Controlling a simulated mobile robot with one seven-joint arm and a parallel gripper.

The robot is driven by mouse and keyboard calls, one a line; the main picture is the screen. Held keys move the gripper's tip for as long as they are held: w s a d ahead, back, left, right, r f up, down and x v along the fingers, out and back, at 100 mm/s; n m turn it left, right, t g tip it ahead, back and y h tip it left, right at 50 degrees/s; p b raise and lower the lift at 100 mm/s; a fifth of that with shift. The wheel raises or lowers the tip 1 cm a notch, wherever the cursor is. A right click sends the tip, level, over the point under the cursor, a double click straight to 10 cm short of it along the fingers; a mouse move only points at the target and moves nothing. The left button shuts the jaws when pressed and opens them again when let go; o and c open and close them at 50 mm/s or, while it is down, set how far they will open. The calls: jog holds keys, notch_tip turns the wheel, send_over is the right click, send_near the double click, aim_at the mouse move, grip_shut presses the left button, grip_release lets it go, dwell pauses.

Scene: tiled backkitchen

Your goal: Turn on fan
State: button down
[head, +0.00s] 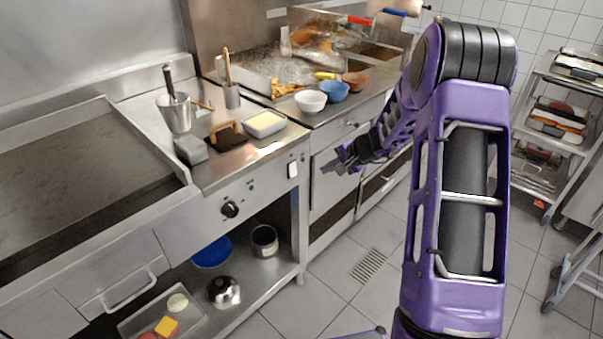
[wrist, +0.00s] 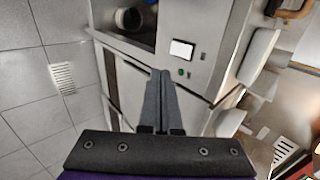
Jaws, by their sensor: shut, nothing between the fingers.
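A white rectangular switch (head: 292,169) sits on the steel front panel of the griddle counter, near its right end. In the wrist view the white switch (wrist: 182,50) lies just above and right of my fingertips, with a small green light below it. My gripper (head: 330,168) is shut and empty, right of the switch and apart from it. In the wrist view my gripper (wrist: 160,75) points toward the panel with its fingers together. No fan is clearly visible.
A black knob (head: 230,209) is on the same panel, left of the switch. The counter edge holds a butter dish (head: 265,124) and bowls (head: 311,101). The shelf below holds a pot (head: 264,241).

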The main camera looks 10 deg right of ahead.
send_near(294, 174)
jog(key=shift+f+p+x, duration=0.2)
jog(key=shift+p+x, duration=0.1)
jog(key=shift+x, duration=2.9)
jog(key=shift+s+d, duration=0.15)
jog(key=shift+d, duration=0.05)
jog(key=shift+f+b, duration=0.25)
jog(key=shift+b, duration=0.2)
jog(key=shift+a+r, duration=0.1)
jog(key=shift+r, duration=0.25)
